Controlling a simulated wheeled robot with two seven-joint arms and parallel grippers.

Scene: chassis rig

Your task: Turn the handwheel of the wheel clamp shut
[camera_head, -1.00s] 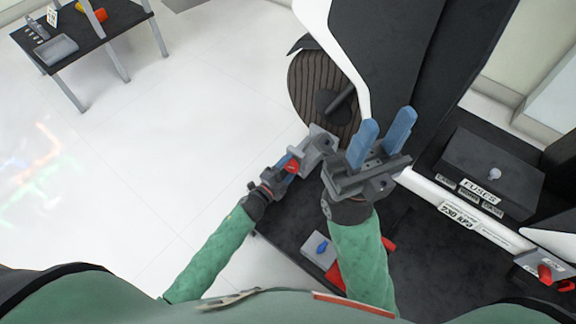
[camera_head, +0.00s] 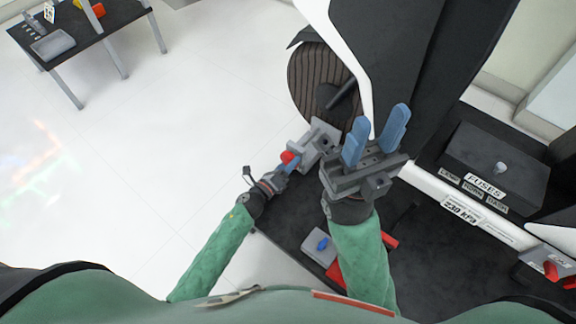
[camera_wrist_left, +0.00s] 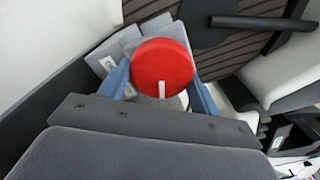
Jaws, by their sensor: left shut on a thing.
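The wheel clamp (camera_head: 318,141) is a grey block-like fixture beside the dark ribbed wheel (camera_head: 318,78). Its red handwheel (camera_head: 289,157) faces my left arm. In the left wrist view the handwheel (camera_wrist_left: 162,65) is a round red disc with a white mark pointing down toward my gripper. My left gripper (camera_head: 287,166) is shut on the handwheel, with a blue finger on each side of it; the fingertips are partly hidden behind the disc. My right gripper (camera_head: 376,137) is open and empty, its two blue fingers pointing up, right of the clamp.
A black fuse box (camera_head: 492,172) stands at the right on the dark bench. A grey box with a blue knob (camera_head: 322,245) sits at the bench's front. A black side table (camera_head: 85,35) is far left. The white floor between is clear.

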